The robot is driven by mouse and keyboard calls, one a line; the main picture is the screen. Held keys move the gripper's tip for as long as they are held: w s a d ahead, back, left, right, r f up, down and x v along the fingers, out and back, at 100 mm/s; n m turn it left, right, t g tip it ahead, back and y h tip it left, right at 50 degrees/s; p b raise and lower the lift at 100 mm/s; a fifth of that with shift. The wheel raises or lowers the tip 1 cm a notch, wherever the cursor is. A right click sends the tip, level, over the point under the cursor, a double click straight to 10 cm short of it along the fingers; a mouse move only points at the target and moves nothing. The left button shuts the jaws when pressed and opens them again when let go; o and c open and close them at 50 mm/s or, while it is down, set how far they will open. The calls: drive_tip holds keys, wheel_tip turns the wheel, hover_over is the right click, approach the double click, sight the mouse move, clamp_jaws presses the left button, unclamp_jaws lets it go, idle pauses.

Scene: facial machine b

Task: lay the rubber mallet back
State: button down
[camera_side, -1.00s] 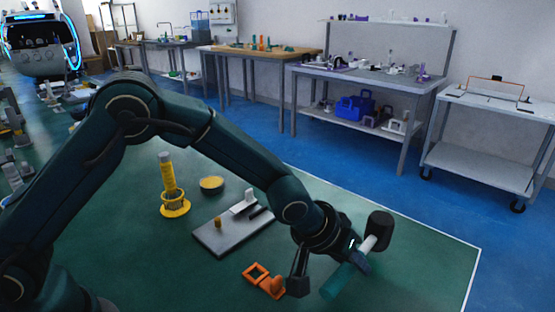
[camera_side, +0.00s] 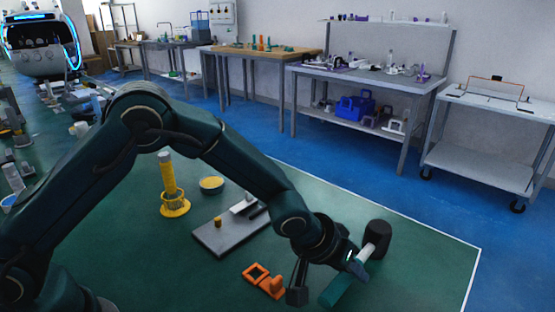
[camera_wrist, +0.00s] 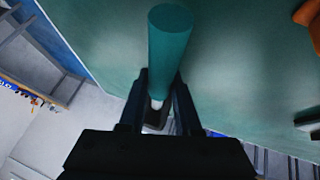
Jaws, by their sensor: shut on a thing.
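The rubber mallet has a black head (camera_side: 378,240), a pale shaft and a teal handle (camera_side: 337,291). My gripper (camera_side: 353,262) is shut on the mallet around its shaft, between head and handle. The mallet is tilted across the right part of the green table; I cannot tell whether it touches the top. In the wrist view the teal handle (camera_wrist: 168,50) points up the picture between my two fingers (camera_wrist: 158,98). The head is mostly hidden there behind my gripper.
A grey plate (camera_side: 215,241) with small parts, a yellow ringed post (camera_side: 171,185) and a yellow round dish (camera_side: 211,184) stand farther left. The green table (camera_side: 420,265) is clear right of the mallet.

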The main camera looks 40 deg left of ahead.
drive_tip(key=shift+f, duration=0.1)
drive_tip(key=c, duration=0.5)
unclamp_jaws()
drive_tip(key=shift+c, duration=0.2)
drive_tip(key=shift+f, duration=0.1)
drive_tip(key=shift+v, duration=2.55)
